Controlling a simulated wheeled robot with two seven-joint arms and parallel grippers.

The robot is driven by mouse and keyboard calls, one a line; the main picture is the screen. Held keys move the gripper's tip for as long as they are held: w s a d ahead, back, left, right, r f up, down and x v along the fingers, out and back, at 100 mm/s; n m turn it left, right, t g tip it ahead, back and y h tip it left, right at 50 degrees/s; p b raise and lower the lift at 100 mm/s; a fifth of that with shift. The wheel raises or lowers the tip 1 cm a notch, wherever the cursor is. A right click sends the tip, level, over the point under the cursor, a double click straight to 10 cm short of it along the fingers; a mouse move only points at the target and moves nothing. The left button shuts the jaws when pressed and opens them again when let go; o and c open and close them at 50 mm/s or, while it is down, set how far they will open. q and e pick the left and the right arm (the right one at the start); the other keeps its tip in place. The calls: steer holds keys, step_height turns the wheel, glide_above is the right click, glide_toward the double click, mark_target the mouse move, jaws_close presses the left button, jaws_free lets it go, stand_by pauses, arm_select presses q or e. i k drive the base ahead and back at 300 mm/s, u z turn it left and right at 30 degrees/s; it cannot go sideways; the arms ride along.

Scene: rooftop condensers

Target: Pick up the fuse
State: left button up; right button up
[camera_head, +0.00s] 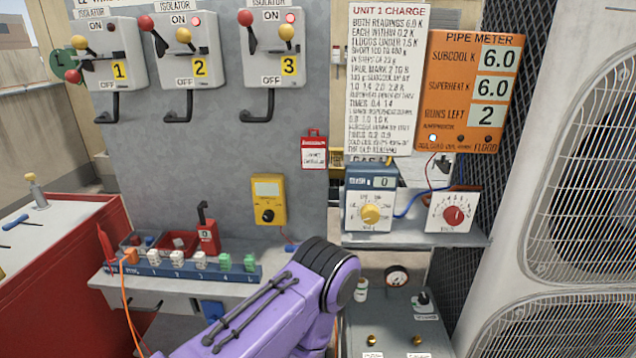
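No part is marked clearly enough for me to be sure which one is the fuse. A blue numbered strip (215,274) lies along the front of the grey shelf at left. Small white blocks (177,258) and green blocks (224,262) stand upright on it. Behind it are a grey bin (133,252) with small coloured pieces and a red bin (190,250) with a pale piece. One of my purple arms rises from the bottom centre, with its black joint right of the shelf. Neither gripper shows.
Three isolator boxes hang above; box 1 (107,50) has its red knob lower than the others. A red cabinet (60,275) is at left, condensers (545,170) at right.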

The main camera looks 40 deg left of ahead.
mark_target(200, 260)
steer(key=u, duration=2.05)
steer(key=k, duration=1.05)
steer(key=u, duration=1.15)
steer(key=i, duration=1.4)
steer(key=z, duration=0.75)
